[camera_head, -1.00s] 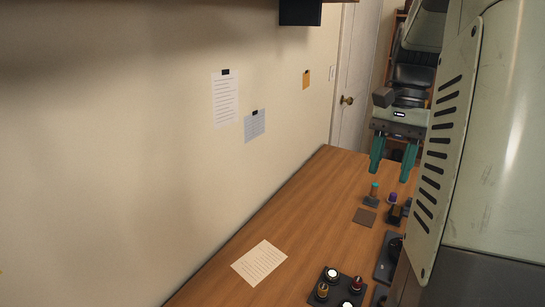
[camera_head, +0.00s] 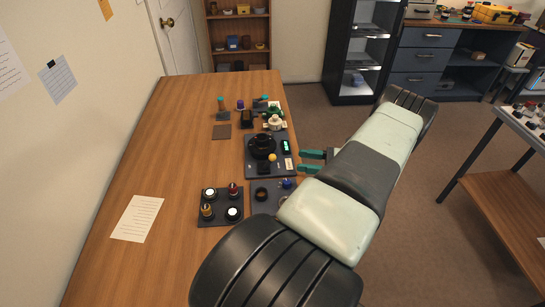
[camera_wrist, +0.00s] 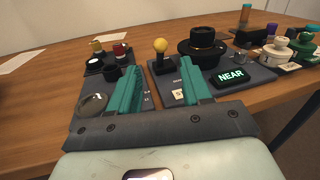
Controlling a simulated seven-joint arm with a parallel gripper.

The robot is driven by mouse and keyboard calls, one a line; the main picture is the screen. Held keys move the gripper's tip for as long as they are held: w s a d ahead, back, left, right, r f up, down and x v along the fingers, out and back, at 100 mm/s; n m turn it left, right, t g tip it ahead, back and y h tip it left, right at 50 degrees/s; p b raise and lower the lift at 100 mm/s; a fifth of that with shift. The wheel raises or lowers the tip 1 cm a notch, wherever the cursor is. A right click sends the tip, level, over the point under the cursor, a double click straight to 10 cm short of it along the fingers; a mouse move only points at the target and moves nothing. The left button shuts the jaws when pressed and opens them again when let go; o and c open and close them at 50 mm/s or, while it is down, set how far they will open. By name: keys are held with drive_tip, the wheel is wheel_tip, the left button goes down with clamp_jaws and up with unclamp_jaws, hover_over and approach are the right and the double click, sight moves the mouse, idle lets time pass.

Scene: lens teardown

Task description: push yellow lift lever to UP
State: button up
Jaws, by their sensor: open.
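The yellow lift lever's round knob (camera_head: 272,157) stands on a dark base plate (camera_head: 255,173) on the table. In the wrist view the yellow knob (camera_wrist: 161,46) sits on a short dark stem, beyond my fingertips and between them in the picture. My gripper (camera_head: 301,161) is open and empty at the table's right edge, its teal fingers pointing left towards the lever. It is apart from the knob. The same plate carries a black round lens mount (camera_wrist: 203,42) and a lit green display (camera_wrist: 230,75) reading NEAR. A marking on the plate is partly hidden by a finger.
A tray (camera_head: 219,218) with several small parts and another dark plate (camera_head: 262,205) lie nearer me. The table's (camera_head: 180,135) left side is mostly clear, with a paper sheet (camera_head: 137,218).

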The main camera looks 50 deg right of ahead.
sight(273, 157)
drive_tip(key=x, duration=1)
drive_tip(key=shift+w+a, duration=0.15)
drive_tip(key=shift+w, duration=0.1)
clamp_jaws()
